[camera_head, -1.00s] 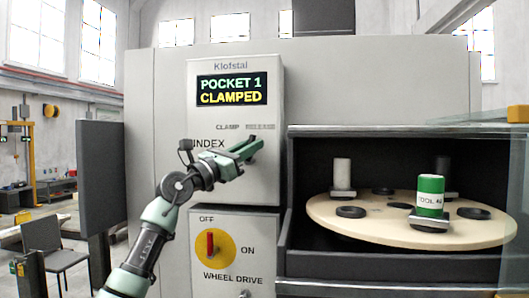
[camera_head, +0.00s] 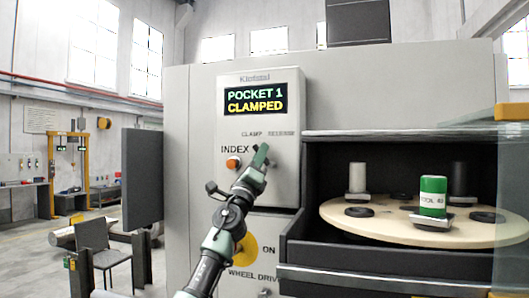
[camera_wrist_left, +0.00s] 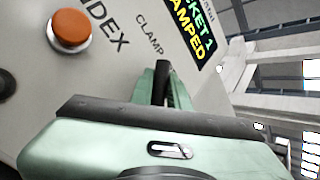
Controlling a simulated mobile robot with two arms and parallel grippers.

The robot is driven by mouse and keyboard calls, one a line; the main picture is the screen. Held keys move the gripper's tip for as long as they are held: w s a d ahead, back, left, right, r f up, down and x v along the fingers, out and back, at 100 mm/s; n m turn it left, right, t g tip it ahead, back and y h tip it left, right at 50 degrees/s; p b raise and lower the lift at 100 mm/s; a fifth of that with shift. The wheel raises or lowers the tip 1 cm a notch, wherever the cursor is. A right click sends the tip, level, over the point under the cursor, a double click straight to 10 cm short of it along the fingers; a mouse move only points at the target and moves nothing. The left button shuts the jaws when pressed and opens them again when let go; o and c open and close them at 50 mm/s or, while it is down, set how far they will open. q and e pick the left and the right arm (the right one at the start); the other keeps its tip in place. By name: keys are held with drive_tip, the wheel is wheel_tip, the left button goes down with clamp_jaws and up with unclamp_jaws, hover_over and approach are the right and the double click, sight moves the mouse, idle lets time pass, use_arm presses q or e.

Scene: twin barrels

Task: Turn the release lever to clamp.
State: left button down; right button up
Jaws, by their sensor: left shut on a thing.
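The release lever (camera_wrist_left: 162,78) is a dark piece that shows only partly between my fingers in the left wrist view. My left gripper (camera_head: 261,155) is shut on it at the front of the control panel (camera_head: 287,185), just below the CLAMP and RELEASE labels and nearer CLAMP. Its green fingers also show in the left wrist view (camera_wrist_left: 164,88). The fingers hide most of the lever, so its exact angle is hard to tell. The display (camera_head: 256,100) reads POCKET 1 CLAMPED. My right gripper is in neither view.
An orange INDEX button (camera_head: 233,163) sits left of the gripper. Below, my arm partly covers the yellow wheel drive switch (camera_head: 247,249). At right, an open bay holds a round table (camera_head: 350,228) with a green tool (camera_head: 433,190). A dark panel (camera_head: 143,175) stands at left.

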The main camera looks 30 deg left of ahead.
use_arm(q)
drive_tip(key=shift+f+n+y, duration=0.1)
drive_tip(key=shift+n+y, duration=0.8)
drive_tip(key=shift+n, duration=0.1)
drive_tip(key=shift+a+n+g+y, duration=0.15)
drive_tip(key=shift+n+g+y, duration=0.25)
drive_tip(key=shift+n+y, duration=0.25)
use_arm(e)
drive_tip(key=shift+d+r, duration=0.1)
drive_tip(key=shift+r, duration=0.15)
use_arm(q)
drive_tip(key=shift+s, duration=0.1)
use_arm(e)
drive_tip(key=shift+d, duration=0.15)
use_arm(q)
drive_tip(key=c, duration=1.7)
unclamp_jaws()
drive_tip(key=shift+o, duration=0.3)
